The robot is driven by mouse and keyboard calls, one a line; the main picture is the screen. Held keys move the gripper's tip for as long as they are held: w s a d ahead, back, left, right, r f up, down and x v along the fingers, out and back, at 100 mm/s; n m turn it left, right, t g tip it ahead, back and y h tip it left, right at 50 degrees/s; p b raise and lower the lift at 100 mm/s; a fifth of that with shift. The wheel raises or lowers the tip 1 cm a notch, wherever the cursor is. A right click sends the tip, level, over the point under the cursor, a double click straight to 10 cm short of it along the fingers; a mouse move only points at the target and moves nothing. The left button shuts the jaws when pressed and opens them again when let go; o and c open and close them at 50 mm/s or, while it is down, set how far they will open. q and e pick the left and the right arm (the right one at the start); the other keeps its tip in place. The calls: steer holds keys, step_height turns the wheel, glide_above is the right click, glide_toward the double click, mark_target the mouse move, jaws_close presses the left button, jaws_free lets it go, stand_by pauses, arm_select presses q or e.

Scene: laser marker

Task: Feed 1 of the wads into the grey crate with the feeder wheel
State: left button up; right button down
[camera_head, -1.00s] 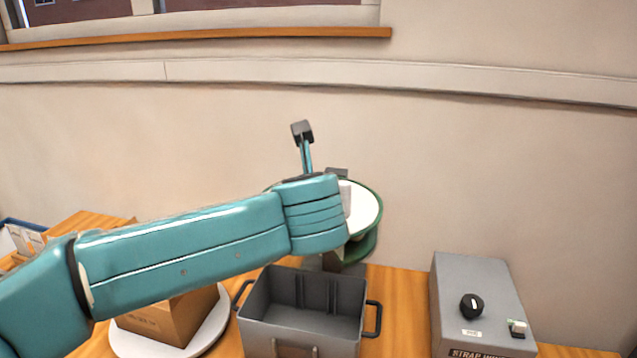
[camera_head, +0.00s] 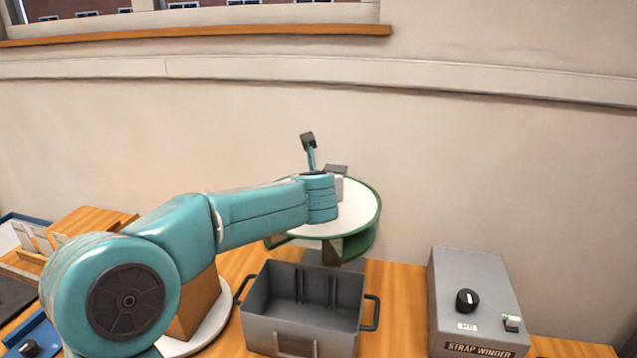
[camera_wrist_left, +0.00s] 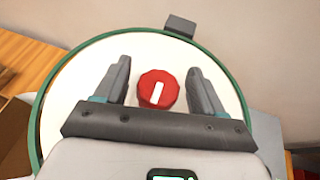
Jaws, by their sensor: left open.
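The feeder wheel is a white disc with a green rim (camera_head: 362,212), standing behind the grey crate. In the left wrist view its white top (camera_wrist_left: 75,95) fills much of the picture, with a red knob (camera_wrist_left: 158,88) bearing a white bar mark. My left gripper (camera_wrist_left: 159,67) is open over the wheel, one finger on each side of the knob, with gaps visible. In the head view my wrist hides the knob and most of the gripper. The grey crate (camera_head: 300,328) stands open in front of the wheel and looks empty. I see no wads. My right gripper is not in view.
A grey strap winder box (camera_head: 468,290) with a black knob stands at the right. A cardboard box (camera_head: 200,305) on a white round plate (camera_head: 212,335) is at the left, partly behind my arm. A dark block (camera_wrist_left: 180,26) sits at the wheel's far edge.

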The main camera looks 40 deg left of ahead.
arm_select(q)
steer(key=shift+c, duration=0.3)
jaws_close()
